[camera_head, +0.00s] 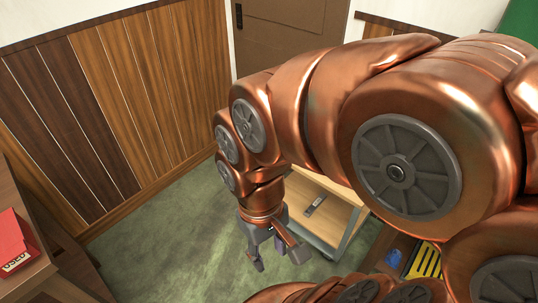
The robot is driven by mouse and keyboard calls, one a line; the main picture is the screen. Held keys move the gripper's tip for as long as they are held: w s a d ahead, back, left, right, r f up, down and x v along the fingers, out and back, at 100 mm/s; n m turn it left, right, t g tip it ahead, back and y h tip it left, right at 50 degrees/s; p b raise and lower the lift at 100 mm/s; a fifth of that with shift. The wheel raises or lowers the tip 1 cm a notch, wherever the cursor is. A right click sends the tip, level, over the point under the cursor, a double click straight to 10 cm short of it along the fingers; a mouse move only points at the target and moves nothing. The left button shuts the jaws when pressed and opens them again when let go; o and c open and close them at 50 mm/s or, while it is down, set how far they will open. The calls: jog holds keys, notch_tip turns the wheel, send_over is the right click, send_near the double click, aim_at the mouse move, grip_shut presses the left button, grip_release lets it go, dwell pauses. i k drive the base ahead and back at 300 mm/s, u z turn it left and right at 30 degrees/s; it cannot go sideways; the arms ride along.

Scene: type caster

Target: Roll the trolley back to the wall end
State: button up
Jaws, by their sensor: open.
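The trolley (336,214) shows as a light wooden top with a grey metal frame, below the middle of the head view. A small dark and silver object (314,205) lies on its top.
A wood-panelled wall (150,90) runs along the left, with a brown door (290,28) at the back. Green floor (170,245) is clear left of my gripper. A shelf with a red box (14,243) stands at the left edge. Blue (393,257) and yellow (424,262) items lie at the lower right.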

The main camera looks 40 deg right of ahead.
aim_at(332, 226)
jog(key=u, duration=0.05)
jog(key=i, duration=2.2)
jog(key=z, duration=2.9)
jog(key=i, duration=0.35)
jog(key=u, duration=0.35)
